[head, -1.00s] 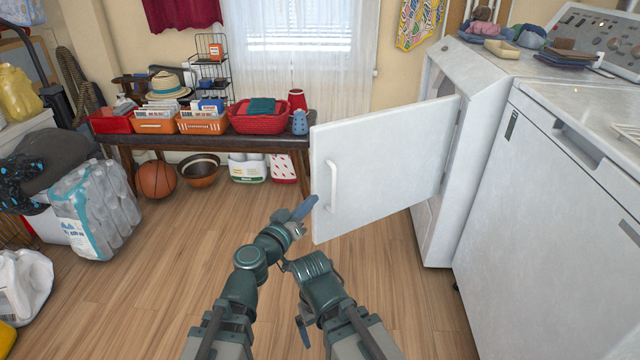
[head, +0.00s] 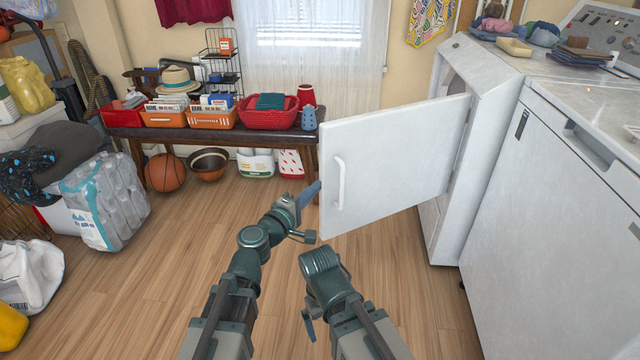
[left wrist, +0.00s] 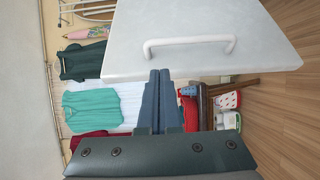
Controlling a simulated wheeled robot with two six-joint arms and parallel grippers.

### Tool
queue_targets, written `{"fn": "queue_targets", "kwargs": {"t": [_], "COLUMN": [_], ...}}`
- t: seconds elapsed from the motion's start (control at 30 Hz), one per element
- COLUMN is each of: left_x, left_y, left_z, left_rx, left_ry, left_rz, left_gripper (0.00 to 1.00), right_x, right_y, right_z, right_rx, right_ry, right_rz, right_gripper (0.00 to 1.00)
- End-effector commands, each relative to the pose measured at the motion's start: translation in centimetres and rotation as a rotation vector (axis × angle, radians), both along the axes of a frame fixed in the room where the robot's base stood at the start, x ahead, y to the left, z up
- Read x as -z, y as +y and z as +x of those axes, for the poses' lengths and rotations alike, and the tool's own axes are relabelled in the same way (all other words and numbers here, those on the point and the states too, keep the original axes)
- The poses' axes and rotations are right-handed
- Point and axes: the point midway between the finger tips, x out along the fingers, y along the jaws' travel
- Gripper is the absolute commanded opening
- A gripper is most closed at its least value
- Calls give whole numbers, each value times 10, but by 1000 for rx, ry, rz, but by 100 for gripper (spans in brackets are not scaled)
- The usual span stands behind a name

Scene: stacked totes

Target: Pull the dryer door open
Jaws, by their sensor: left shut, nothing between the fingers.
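The white dryer door (head: 395,155) stands swung well out from the dryer (head: 465,130). A white bar handle (head: 340,182) is upright near its free edge; the handle also shows in the left wrist view (left wrist: 190,42). My left gripper (head: 312,192) is shut and empty, close to the door's free edge, left of the handle and apart from it. Its two blue fingers (left wrist: 157,95) lie together in the left wrist view, just below the door's edge; contact with the door cannot be told. My right gripper (head: 309,326) is low in the middle, mostly hidden by its own arm.
A second white machine (head: 560,190) stands at the right. A dark bench (head: 135,130) with baskets is along the back wall, with a basketball (head: 166,172) and a bowl beneath. Bottled water (head: 105,200) and a white jug sit at left. The middle floor (head: 180,270) is clear.

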Motion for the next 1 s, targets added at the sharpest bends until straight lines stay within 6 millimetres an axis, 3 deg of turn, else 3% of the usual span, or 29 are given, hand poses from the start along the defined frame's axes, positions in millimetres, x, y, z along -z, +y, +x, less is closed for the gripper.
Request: {"fn": "queue_targets", "kwargs": {"t": [0.53,1.0], "left_x": [0,0], "left_y": [-49,-56], "left_z": [68,74], "left_rx": [1,0], "left_ry": [-1,-1], "left_rz": [2,2], "left_gripper": [0,0], "right_x": [0,0], "right_y": [0,0], "right_z": [0,0], "right_rx": [0,0], "right_ry": [0,0], "right_rz": [0,0], "right_gripper": [100,100]}}
